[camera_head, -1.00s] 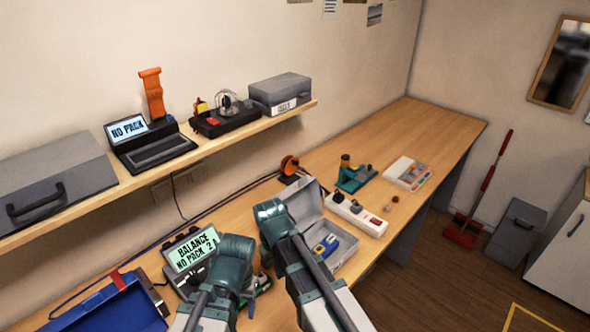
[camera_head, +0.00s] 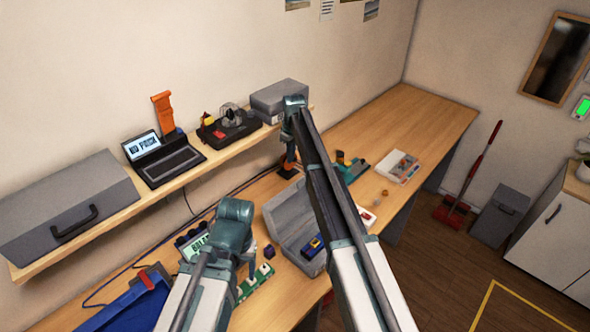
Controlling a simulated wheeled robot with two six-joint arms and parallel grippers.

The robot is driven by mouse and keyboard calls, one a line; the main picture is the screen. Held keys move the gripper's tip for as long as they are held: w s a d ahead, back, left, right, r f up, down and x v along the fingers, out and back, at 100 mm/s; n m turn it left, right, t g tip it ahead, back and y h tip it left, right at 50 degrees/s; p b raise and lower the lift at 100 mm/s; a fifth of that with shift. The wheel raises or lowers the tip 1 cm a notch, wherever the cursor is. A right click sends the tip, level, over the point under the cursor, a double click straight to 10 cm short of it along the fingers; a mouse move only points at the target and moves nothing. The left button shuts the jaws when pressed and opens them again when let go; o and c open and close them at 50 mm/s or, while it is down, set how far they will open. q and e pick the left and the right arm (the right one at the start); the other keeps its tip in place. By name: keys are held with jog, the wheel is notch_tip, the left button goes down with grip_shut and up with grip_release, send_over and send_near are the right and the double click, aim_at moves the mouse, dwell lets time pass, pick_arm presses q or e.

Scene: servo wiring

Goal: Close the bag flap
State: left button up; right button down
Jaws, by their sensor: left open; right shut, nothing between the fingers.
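An open grey bag or case (camera_head: 283,232) stands on the bench in the middle, its flap raised on the back side. A small blue and yellow thing (camera_head: 313,246) lies inside, partly hidden by my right arm. My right gripper (camera_head: 289,160) hangs down behind the bag, under its raised wrist, shut and empty; its fingertips are small and hard to make out against an orange thing. My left gripper (camera_head: 249,246) points down to the left of the bag, over the bench, open and empty, partly hidden by its wrist.
A charger with a lit screen (camera_head: 194,246), a green board (camera_head: 256,280) and a dark purple block (camera_head: 269,251) are near my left gripper. A blue case (camera_head: 125,305) is at lower left. The shelf (camera_head: 190,172) overhangs the bench's back. The bench's far right end is clear.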

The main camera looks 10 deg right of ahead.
notch_tip(320, 180, down, 11)
jog(key=b, duration=1.1)
jog(key=s+d+r+p, duration=0.2)
jog(key=shift+s+r, duration=0.15)
jog(key=shift+s, duration=0.25)
jog(key=shift+w+a, duration=0.1)
jog(key=shift+w, duration=0.05)
